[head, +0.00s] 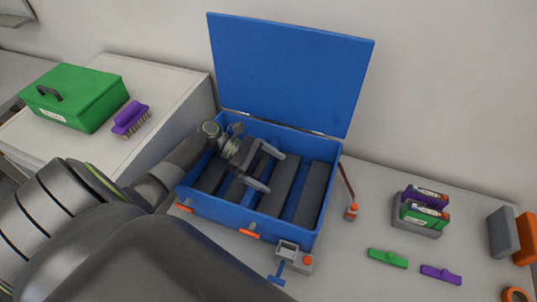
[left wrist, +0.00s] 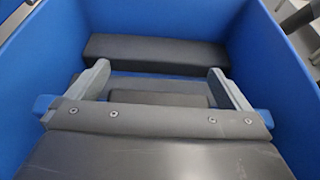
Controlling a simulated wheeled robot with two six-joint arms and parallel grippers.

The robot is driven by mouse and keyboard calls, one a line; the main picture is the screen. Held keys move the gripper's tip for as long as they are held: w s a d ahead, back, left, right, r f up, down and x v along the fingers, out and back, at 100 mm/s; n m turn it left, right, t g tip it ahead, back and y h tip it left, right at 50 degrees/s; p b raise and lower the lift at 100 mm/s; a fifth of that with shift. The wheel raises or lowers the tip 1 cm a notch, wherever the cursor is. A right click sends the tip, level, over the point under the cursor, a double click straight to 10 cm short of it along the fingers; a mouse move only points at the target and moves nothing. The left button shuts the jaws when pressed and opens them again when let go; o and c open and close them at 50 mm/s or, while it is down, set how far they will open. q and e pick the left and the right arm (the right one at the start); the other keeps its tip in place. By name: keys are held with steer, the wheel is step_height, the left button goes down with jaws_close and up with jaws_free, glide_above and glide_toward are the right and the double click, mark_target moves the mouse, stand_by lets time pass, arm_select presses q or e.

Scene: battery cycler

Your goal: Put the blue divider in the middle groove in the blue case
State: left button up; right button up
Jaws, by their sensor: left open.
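The blue case (head: 226,209) stands open on the bench with its lid (head: 290,70) up. Several dark grey blocks (head: 316,190) lie in it in rows, with blue floor between some of them. My left gripper (head: 273,171) is inside the case, open, its two fingers apart over the blocks. In the left wrist view its fingers (left wrist: 158,69) show with no object between the tips. Blue tabs (left wrist: 42,103) stick out on both sides of the gripper's palm; they may be the ends of the blue divider, whose middle is hidden. My right gripper is out of view.
A green toolbox (head: 75,98) and a purple brush (head: 130,118) are on the left cabinet. A grey device with an orange button (head: 307,261) stands before the case. A green piece (head: 388,258), a purple piece (head: 441,274) and a holder (head: 418,227) are at right.

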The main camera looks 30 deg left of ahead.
arm_select(q)
steer(key=p+v, duration=0.3)
steer(key=v, duration=0.9)
